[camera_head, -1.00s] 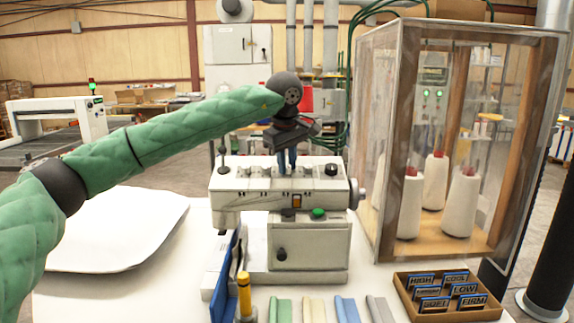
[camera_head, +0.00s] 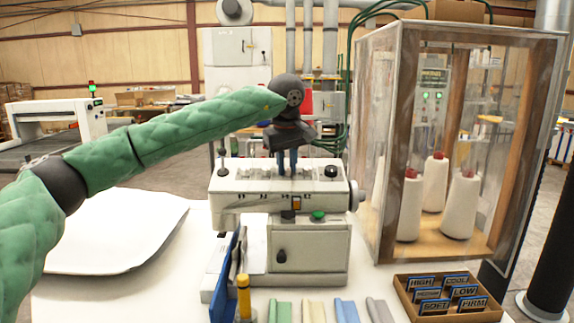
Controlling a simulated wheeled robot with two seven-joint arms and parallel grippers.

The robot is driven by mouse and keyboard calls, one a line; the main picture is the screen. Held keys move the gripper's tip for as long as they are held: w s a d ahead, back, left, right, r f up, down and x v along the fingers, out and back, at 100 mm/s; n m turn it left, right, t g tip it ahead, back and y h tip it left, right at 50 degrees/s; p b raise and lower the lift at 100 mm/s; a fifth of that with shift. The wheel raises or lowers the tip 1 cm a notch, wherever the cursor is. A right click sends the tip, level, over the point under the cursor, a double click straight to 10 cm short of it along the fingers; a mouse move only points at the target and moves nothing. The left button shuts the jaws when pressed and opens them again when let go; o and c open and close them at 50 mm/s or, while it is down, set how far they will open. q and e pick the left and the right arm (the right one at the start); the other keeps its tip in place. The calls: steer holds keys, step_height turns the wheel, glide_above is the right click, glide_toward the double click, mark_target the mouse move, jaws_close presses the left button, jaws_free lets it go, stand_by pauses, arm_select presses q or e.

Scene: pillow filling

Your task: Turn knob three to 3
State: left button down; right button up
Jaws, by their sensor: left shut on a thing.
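The white machine (camera_head: 235,187) stands on the white table, with a row of knobs along its top. A dark knob (camera_head: 331,171) shows at the right end of the row. My left gripper (camera_head: 287,168) points down onto the top of the machine, between the middle and the right end. It is shut on a knob there, which its fingers hide. The dial marks are too small to read. My right gripper is not in view.
A clear cabinet with cones of thread (camera_head: 461,207) stands at the right. A box of labelled tags (camera_head: 404,287) lies at front right. A white pillow (camera_head: 115,230) lies at left.

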arm_select(q)
steer(key=c, duration=1.3)
jaws_free()
steer(key=shift+o, duration=0.2)
steer(key=shift+r, duration=0.15)
